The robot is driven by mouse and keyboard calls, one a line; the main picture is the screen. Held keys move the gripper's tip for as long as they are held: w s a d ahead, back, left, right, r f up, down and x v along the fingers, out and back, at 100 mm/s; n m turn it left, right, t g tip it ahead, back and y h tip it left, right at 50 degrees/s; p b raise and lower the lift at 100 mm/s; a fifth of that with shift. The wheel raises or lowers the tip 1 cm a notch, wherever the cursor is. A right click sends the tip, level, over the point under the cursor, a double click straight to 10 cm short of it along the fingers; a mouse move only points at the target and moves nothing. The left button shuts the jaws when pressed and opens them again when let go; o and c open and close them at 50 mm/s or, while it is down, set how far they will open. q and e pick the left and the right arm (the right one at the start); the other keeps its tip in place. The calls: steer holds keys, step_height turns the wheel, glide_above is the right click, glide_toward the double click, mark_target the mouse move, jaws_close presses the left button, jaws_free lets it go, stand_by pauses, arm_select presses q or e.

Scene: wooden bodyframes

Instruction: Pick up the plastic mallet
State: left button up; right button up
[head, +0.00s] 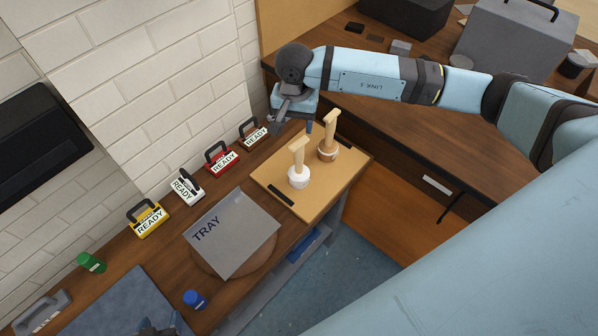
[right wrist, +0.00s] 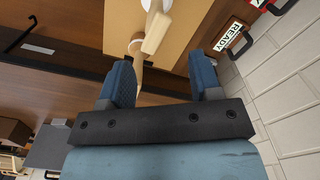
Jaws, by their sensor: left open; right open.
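The plastic mallet, with a white head (head: 298,180) and a pale handle, stands handle up on a light wooden board. It also shows at the top of the right wrist view (right wrist: 157,34). A second mallet with a brown-banded wooden head (head: 328,151) stands just beyond it; its handle (right wrist: 137,72) appears between my right fingers in the wrist view, nearer the left finger. My right gripper (head: 292,125) is open and empty, behind and above the mallets. My left gripper (head: 160,329) is open at the bottom edge, mostly cut off.
The board (head: 279,168) has black strips at its ends. A grey TRAY sheet (head: 240,245) lies left of it. Several READY-labelled boxes (head: 222,160) line the brick wall. Green (head: 91,262) and blue (head: 195,299) containers stand nearer. A grey case (head: 512,45) sits on the far bench.

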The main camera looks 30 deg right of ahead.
mark_target(299, 145)
arm_select(q)
steer(key=shift+d+f+b, duration=0.15)
steer(key=shift+f+b, duration=0.35)
steer(key=shift+f, duration=0.15)
steer(key=shift+d+f+b, duration=0.15)
steer(key=shift+f+b, duration=0.35)
steer(key=shift+f, duration=0.1)
arm_select(e)
step_height(299, 145, down, 6)
steer(key=shift+f, duration=0.2)
arm_select(q)
steer(key=shift+d+r, duration=0.1)
arm_select(e)
steer(key=shift+d+f, duration=0.15)
steer(key=shift+f, duration=0.3)
arm_select(q)
steer(key=shift+w+f+b, duration=0.15)
steer(key=shift+f+b, duration=0.3)
steer(key=shift+b, duration=0.2)
arm_select(e)
steer(key=f, duration=0.4)
steer(key=shift+s+d+f, duration=0.1)
steer(key=shift+d+f, duration=0.1)
steer(key=shift+d, duration=0.1)
arm_select(q)
steer(key=shift+f, duration=0.1)
arm_select(e)
steer(key=c, duration=1)
steer(key=shift+r, duration=0.1)
